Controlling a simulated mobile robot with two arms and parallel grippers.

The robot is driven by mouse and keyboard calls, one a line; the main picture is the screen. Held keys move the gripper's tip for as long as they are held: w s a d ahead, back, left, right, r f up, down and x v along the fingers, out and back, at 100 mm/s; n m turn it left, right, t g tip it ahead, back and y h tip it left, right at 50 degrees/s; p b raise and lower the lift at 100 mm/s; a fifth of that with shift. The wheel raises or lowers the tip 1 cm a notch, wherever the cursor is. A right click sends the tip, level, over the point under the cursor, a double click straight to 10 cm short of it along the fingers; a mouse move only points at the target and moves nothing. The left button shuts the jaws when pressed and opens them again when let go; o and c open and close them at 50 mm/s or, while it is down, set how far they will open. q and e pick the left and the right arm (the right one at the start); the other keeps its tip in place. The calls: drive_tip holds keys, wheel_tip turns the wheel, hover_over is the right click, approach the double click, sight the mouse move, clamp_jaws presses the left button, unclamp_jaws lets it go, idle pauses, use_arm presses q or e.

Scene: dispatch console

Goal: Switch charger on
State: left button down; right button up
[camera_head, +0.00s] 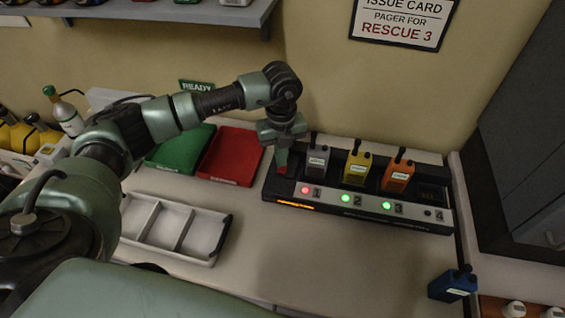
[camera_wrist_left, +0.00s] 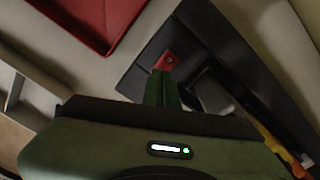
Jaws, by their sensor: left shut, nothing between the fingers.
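The charger (camera_head: 330,206) is a long black base against the wall on the counter. Pagers stand in its slots: grey (camera_head: 317,160), yellow (camera_head: 357,166) and orange (camera_head: 398,172); slot 4 is empty. The light at 1 is red, those at 2 and 3 are green. A red switch (camera_wrist_left: 168,62) sits at the charger's left end. My left gripper (camera_head: 282,168) points down over that end with closed fingers; in the left wrist view its fingertips (camera_wrist_left: 162,76) are at the switch's edge. Contact cannot be told. My right gripper is not in view.
A red tray (camera_head: 232,158) and a green tray (camera_head: 180,150) lie left of the charger. A white divided tray (camera_head: 172,225) is in front of them. A blue pager (camera_head: 453,284) stands at the right front. The counter before the charger is clear.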

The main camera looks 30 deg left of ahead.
sight(281, 170)
use_arm(q)
drive_tip(key=shift+r+p, duration=1.1)
drive_tip(key=shift+r, duration=1.05)
drive_tip(key=shift+f, duration=0.1)
